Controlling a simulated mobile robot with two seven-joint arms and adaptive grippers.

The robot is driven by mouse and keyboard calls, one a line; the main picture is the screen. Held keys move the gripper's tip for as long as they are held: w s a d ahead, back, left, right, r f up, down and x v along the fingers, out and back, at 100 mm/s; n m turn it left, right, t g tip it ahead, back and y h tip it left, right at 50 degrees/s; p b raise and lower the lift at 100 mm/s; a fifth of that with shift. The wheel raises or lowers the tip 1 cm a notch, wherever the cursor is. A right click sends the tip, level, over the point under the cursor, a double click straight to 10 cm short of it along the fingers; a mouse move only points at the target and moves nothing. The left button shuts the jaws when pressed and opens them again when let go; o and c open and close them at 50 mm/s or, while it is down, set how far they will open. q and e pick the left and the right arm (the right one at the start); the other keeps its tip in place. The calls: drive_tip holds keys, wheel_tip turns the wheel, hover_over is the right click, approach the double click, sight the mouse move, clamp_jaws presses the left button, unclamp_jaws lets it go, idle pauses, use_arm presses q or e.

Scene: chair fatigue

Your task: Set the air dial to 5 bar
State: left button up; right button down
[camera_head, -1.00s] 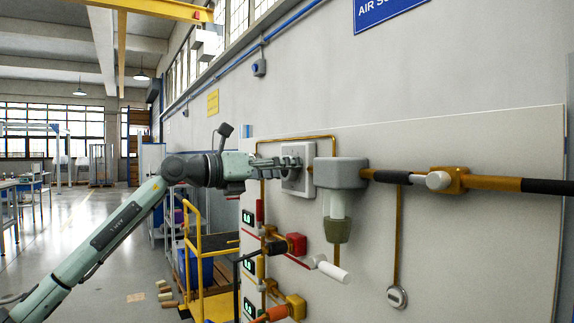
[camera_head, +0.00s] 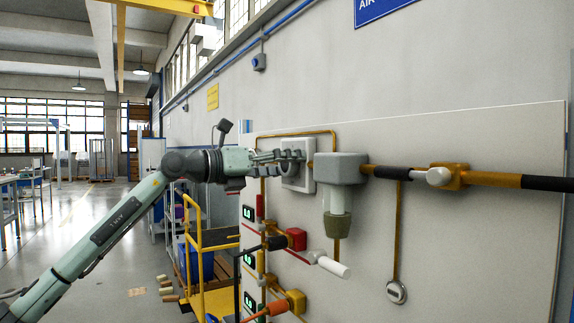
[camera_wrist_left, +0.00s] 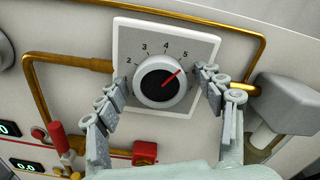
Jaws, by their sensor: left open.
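The air dial is a round grey-white knob (camera_wrist_left: 150,92) with a red pointer on a square white plate (camera_wrist_left: 205,42) numbered along its arc. In the left wrist view, the pointer aims up and right, close to the 5 and apparently slightly clockwise of it. My left gripper (camera_wrist_left: 160,82) is open, with one finger on each side of the knob. Gaps show between fingers and knob; contact cannot be confirmed. The right finger hides the scale past 5. In the head view, my left gripper (camera_head: 302,156) reaches the dial plate (camera_head: 304,185) and partly covers it.
A grey filter unit (camera_head: 340,168) stands close right of the dial. Brown pipe (camera_wrist_left: 85,64) runs around the plate. Below are a red valve (camera_head: 296,239), an orange valve (camera_head: 296,302) and small displays (camera_head: 249,213). A yellow cart (camera_head: 212,303) stands at lower left.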

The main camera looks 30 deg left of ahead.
use_arm(q)
drive_tip(key=v, duration=1.2)
idle(0.6)
drive_tip(key=shift+f, duration=0.1)
